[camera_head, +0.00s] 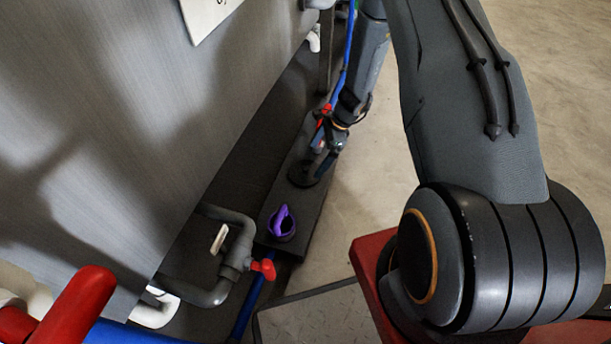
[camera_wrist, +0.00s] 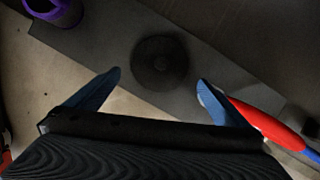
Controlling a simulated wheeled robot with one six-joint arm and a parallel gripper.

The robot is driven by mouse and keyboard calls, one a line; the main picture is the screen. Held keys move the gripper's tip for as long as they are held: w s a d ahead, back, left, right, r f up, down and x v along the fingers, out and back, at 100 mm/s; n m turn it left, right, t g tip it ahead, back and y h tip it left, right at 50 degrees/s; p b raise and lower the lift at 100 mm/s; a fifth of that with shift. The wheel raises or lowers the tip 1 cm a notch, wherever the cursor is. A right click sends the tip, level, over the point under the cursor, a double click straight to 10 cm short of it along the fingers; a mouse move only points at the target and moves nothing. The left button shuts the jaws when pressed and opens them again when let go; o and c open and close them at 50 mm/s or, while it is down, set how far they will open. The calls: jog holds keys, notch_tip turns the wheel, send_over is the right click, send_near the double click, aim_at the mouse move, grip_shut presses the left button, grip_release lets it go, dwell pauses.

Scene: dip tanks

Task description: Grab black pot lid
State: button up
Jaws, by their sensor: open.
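The black pot lid (camera_wrist: 160,50) is a round dark disc with a small raised knob in its middle. It lies on a dark grey plank in the wrist view, beyond my fingertips and roughly centred between them. My gripper (camera_wrist: 159,82) is open, with its two blue fingers spread and nothing between them. In the head view, my gripper (camera_head: 322,160) hangs just above the lid (camera_head: 303,178) and hides part of it. I cannot tell whether the fingers touch it.
A dark round container with a purple handle (camera_head: 281,222) stands nearer on the same plank, at the wrist view's upper left (camera_wrist: 55,10). A red-and-blue object (camera_wrist: 265,122) lies close by my right finger. A metal tank (camera_head: 100,120) walls the left; pipes with a red valve (camera_head: 264,268) are below.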

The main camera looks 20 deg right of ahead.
aim_at(307, 168)
jog(key=b+x, duration=0.1)
jog(key=x, duration=0.1)
jog(key=b+x, duration=0.1)
jog(key=x, duration=0.2)
jog(key=b+x, duration=0.1)
jog(key=x, duration=0.1)
jog(key=shift+w+a+b, duration=0.1)
jog(key=shift+a+b, duration=0.2)
jog(key=shift+a, duration=0.15)
jog(key=c, duration=0.7)
